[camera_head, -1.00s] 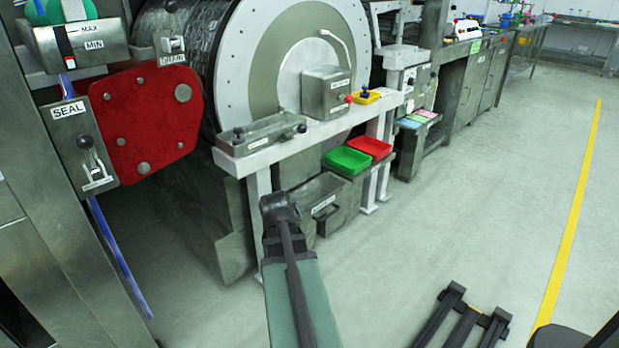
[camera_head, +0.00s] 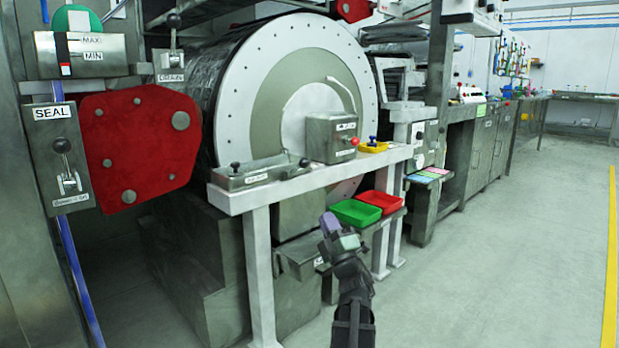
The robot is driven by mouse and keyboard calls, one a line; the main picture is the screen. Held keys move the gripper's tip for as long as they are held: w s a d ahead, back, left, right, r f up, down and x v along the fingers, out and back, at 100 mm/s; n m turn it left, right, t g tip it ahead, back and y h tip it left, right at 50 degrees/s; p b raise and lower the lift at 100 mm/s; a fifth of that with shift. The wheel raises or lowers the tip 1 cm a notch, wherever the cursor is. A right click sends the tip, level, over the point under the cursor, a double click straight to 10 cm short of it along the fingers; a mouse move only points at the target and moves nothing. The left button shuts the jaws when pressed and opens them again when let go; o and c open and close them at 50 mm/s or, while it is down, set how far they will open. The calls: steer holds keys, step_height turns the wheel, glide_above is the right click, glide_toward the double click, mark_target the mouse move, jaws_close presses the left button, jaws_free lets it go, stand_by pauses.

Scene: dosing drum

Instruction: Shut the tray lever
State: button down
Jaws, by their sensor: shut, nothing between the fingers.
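A long shallow metal tray (camera_head: 262,178) lies on the white bench in front of the big drum. Dark knobbed levers (camera_head: 304,162) show at its ends, and its label is too small to read. I cannot tell which lever is the tray lever. My gripper (camera_head: 328,223) shows at lower centre, in front of the bench and below the tray, apart from both. It is shut and empty. It covers part of the grey box with a handle under the bench. Another lever (camera_head: 62,147) stands upright on the SEAL panel at left, and one more (camera_head: 173,22) stands at the top left.
A grey box (camera_head: 331,137) with a red knob and a yellow tray (camera_head: 372,147) stand on the bench (camera_head: 235,202). Green (camera_head: 356,213) and red (camera_head: 381,201) trays sit below, close beside my gripper. The bench leg (camera_head: 260,270) is left of my arm. The floor at right is clear.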

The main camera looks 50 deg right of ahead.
mark_target(307, 167)
steer(key=p+x, duration=0.9)
steer(key=x, duration=0.4)
steer(key=shift+s+d, duration=0.1)
steer(key=shift+w+d+r, duration=0.15)
steer(key=shift+w+r, duration=0.1)
steer(key=shift+w, duration=0.2)
steer(key=shift+p, duration=0.3)
